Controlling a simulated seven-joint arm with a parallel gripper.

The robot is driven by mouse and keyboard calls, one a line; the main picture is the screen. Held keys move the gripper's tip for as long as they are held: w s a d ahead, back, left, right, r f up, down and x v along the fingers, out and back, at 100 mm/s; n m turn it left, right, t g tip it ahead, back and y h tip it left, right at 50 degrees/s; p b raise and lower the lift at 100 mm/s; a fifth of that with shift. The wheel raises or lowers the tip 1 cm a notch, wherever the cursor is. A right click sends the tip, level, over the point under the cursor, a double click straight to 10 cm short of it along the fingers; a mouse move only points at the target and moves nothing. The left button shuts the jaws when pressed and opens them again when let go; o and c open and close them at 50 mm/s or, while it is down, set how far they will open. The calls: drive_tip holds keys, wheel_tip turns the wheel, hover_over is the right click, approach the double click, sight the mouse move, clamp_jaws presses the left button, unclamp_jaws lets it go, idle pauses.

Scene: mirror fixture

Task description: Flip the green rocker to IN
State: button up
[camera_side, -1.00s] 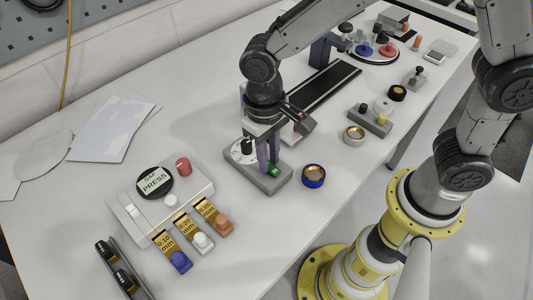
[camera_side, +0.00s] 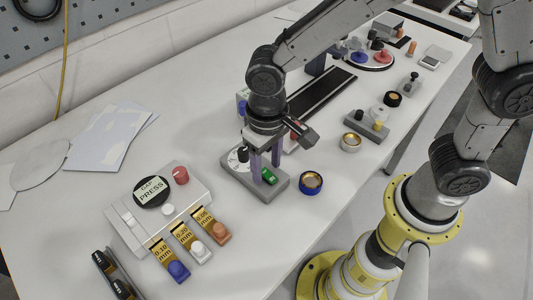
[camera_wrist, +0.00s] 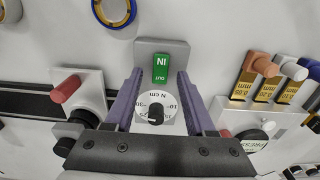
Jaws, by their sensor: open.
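The green rocker (camera_side: 269,175) is set in the grey block (camera_side: 277,190) beside a white dial with a black knob. In the wrist view the rocker (camera_wrist: 160,68) carries the words IN and OUT, with IN at the far end from the dial (camera_wrist: 168,112). I cannot tell surely which end is pressed down. My gripper (camera_side: 266,165) is open and points down over the block. In the wrist view its two purple fingers (camera_wrist: 160,78) stand on either side of the dial and rocker, with nothing held between them.
A blue-rimmed round pot (camera_side: 311,182) stands right of the block. A grey GAP PRESS box (camera_side: 195,195) with red knob and gauge tabs lies to the left. A dark track (camera_side: 325,90) runs behind. The table's front edge is right of the pot.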

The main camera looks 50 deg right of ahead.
sight(267, 173)
wheel_tip(267, 173, up, 14)
idle(0.5)
drive_tip(key=shift+f, duration=0.15)
drive_tip(key=s+d+r+m+t, duration=0.1)
drive_tip(key=s+d+r+m, duration=0.15)
drive_tip(key=d, duration=0.35)
drive_tip(key=s+d+r+m+t, duration=0.1)
drive_tip(key=d+r+t, duration=0.15)
drive_tip(key=d, duration=0.45)
drive_tip(key=s+d+f+n+t, duration=0.2)
drive_tip(key=s+d+f+n, duration=0.1)
drive_tip(key=s+d, duration=0.3)
drive_tip(key=s+f, duration=0.1)
drive_tip(key=s, duration=0.1)
drive_tip(key=shift+s+d+f, duration=0.35)
